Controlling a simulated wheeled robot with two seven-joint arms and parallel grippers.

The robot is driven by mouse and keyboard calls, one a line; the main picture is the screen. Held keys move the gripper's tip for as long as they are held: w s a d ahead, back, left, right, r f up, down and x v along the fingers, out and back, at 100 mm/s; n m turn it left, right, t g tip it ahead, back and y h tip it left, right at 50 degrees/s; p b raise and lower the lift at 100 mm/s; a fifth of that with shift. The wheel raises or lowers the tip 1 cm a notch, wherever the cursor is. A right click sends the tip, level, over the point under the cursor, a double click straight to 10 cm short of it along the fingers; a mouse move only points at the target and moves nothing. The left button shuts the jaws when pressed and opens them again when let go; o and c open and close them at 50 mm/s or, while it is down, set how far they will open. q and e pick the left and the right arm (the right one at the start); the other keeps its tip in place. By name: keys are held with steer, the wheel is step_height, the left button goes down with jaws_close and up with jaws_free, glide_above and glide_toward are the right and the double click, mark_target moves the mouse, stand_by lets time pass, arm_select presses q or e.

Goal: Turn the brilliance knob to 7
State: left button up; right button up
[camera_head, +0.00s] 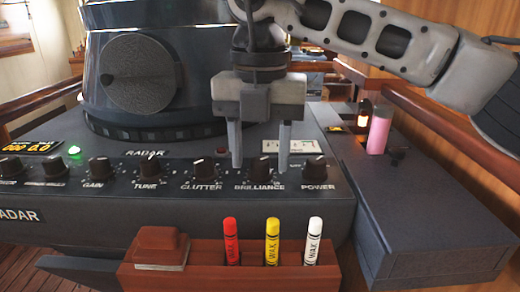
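The brilliance knob (259,173) is a dark knob on the sloped radar panel (110,222), above the label BRILLIANCE. My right gripper (260,158) comes down from above, its two pale fingers apart. The fingers point downward, one on the left and one on the right of the brilliance knob as seen here. I cannot tell whether they touch the panel or are at the knob's depth. The number the knob points to is too small to read. My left gripper is not in view.
The clutter knob (204,171) and power knob (314,169) flank the brilliance knob closely. A wooden holder (200,277) with red, yellow and white wax crayons stands in front of the panel. A pink cylinder (379,131) stands on the side ledge at right.

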mark_target(260, 160)
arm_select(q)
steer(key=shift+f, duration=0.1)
arm_select(e)
steer(key=shift+f, duration=0.1)
arm_select(q)
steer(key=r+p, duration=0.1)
steer(key=p, duration=0.3)
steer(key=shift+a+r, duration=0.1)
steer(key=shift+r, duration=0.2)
arm_select(e)
step_height(260, 160, up, 16)
